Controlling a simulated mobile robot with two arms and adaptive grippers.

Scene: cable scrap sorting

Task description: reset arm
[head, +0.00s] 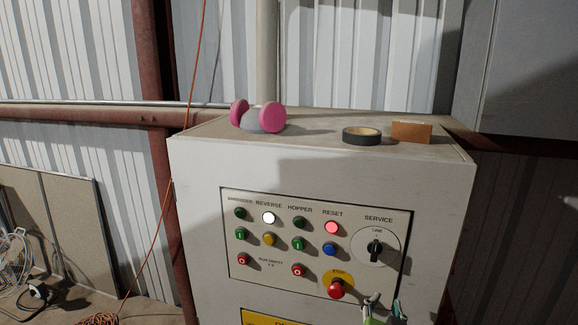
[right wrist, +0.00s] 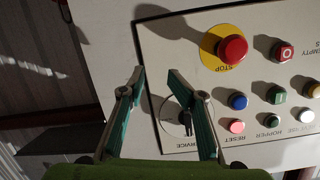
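My right gripper (head: 382,302) shows at the bottom of the head view, in front of the lower right corner of the control panel (head: 238,290). In the right wrist view its two teal fingers (right wrist: 154,75) stand apart with nothing between the tips. The panel appears turned around in that view, with the red stop button (right wrist: 232,48) beyond the fingers and the black service switch (right wrist: 186,122) partly behind one finger. In the head view the stop button (head: 337,289) is just left of the gripper. My left gripper is in neither view.
The white cabinet (head: 205,230) carries pink earmuffs (head: 272,117), a black tape roll (head: 360,136) and a small brown block (head: 411,131) on top. The reset button (head: 331,229) glows red and a reverse button (head: 268,217) glows white. Cables (head: 20,265) lie at the left.

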